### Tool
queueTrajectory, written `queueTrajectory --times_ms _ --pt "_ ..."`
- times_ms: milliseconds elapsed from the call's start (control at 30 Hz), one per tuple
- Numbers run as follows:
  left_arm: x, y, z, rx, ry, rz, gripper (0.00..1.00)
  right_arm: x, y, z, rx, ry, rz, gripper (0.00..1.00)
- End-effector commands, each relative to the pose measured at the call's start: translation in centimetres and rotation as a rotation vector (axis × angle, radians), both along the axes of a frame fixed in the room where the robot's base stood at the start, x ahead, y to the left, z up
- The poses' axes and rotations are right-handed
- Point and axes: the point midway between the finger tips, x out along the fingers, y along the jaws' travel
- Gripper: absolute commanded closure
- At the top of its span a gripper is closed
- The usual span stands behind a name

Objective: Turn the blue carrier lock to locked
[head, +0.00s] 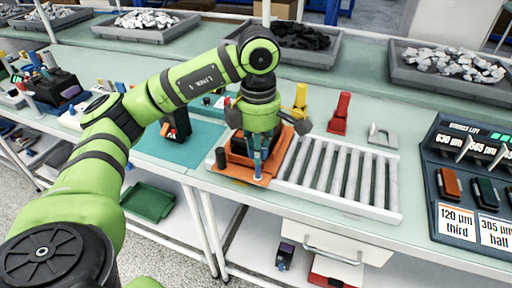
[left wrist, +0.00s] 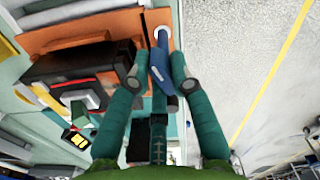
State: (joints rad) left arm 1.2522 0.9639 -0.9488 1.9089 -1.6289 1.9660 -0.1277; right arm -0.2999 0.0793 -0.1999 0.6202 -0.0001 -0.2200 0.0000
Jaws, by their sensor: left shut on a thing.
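The blue carrier lock (left wrist: 161,68) is a small blue lever standing at the edge of the orange carrier plate (head: 238,171). In the left wrist view its end meets a pale round fitting on the plate (left wrist: 90,30). My left gripper (head: 257,150) comes down over the carrier from above. In the left wrist view my left gripper (left wrist: 158,62) has a finger on each side of the blue lever and is shut on it. A dark device (left wrist: 80,75) sits on the carrier beside the fingers. The gripper partly hides the carrier in the head view. My right gripper is not seen.
A grey roller rack (head: 345,175) lies right of the carrier. A red part (head: 339,113) and a yellow part (head: 300,100) stand behind it. A panel with labelled slots (head: 470,185) is at the right. The table's front edge is close to the carrier.

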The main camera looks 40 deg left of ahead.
Motion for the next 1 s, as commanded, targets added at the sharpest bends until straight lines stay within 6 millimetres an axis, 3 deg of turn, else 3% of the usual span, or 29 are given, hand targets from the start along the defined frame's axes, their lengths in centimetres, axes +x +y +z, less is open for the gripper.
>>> queueTrajectory --times_ms 333,633,800,833,867,900,1000 --pt "0.4 -0.1 0.3 -0.003 -0.019 -0.156 1.00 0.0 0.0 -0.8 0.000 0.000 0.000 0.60" --pt "0.4 -0.1 0.3 -0.004 -0.018 -0.179 1.00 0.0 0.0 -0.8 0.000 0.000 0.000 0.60" --pt "0.5 -0.2 0.2 -0.003 -0.017 -0.311 1.00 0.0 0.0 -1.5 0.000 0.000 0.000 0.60" --pt "0.5 -0.2 0.3 -0.003 -0.017 -0.314 0.70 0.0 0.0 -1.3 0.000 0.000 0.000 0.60" --pt "0.4 -0.2 0.3 -0.003 -0.016 -0.312 0.58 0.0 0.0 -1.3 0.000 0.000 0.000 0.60" --pt "0.4 -0.2 0.3 -0.002 -0.015 -0.311 0.51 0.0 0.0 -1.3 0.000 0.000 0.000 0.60" --pt "0.3 -0.1 0.2 -0.002 -0.011 -0.311 0.51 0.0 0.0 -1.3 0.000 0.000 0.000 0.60"
